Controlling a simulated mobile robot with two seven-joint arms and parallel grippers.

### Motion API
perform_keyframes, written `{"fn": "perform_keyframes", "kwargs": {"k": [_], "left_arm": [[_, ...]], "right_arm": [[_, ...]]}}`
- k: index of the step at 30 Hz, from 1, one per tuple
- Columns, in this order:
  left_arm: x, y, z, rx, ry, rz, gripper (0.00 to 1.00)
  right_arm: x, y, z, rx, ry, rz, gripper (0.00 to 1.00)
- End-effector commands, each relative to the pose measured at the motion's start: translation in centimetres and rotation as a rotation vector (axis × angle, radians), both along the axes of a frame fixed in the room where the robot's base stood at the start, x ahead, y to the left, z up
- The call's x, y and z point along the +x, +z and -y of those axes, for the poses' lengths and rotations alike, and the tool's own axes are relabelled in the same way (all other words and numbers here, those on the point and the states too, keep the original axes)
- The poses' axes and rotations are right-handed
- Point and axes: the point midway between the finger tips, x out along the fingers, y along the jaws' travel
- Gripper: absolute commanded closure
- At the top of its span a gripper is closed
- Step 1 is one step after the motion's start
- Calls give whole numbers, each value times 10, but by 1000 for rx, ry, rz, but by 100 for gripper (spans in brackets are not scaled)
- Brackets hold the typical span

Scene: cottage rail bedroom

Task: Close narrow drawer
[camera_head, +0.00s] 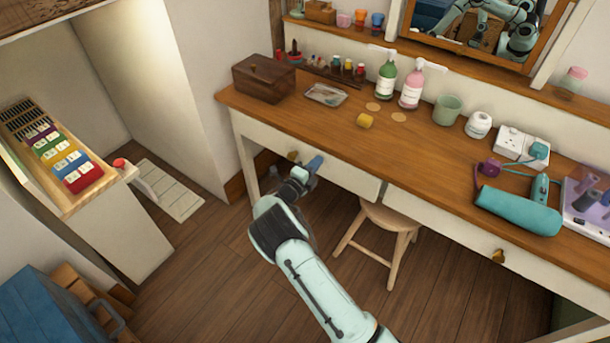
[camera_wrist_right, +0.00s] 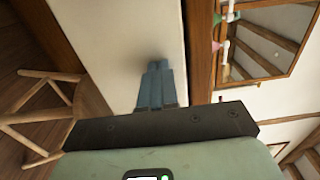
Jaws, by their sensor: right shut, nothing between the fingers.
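The narrow drawer (camera_head: 345,178) is the white left-hand drawer front under the wooden tabletop, with a brass knob (camera_head: 292,155). It looks flush or nearly so; I cannot tell if a small gap remains. My right gripper (camera_head: 314,163) is shut and empty, its fingertips against or just short of the drawer front, right of the knob. In the right wrist view the closed fingers (camera_wrist_right: 160,72) point at the white drawer front (camera_wrist_right: 135,35), with a dark shadow at their tips. My left gripper is not in view.
A wooden stool (camera_head: 385,220) stands under the table, close to my right arm. A wider drawer (camera_head: 450,235) lies to the right. Bottles, a wooden box (camera_head: 264,78) and a teal hair tool case (camera_head: 518,210) rest on the tabletop (camera_head: 400,150).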

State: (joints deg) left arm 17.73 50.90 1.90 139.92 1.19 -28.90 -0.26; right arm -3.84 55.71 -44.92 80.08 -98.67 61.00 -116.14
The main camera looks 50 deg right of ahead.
Motion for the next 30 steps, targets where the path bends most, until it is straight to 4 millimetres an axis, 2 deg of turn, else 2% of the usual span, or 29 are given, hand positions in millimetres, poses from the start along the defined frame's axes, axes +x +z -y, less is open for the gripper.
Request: {"fn": "perform_keyframes", "kwargs": {"k": [3, 11, 23, 30], "left_arm": [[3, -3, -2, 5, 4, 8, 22], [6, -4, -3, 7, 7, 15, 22], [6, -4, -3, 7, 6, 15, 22], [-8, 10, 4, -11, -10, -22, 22]], "right_arm": [[1, -1, 13, 0, 0, 1, 100], [2, 1, 24, -1, 0, 0, 100], [1, 4, 27, -6, 0, 1, 100], [-2, 6, 16, -4, -2, 2, 100]]}}
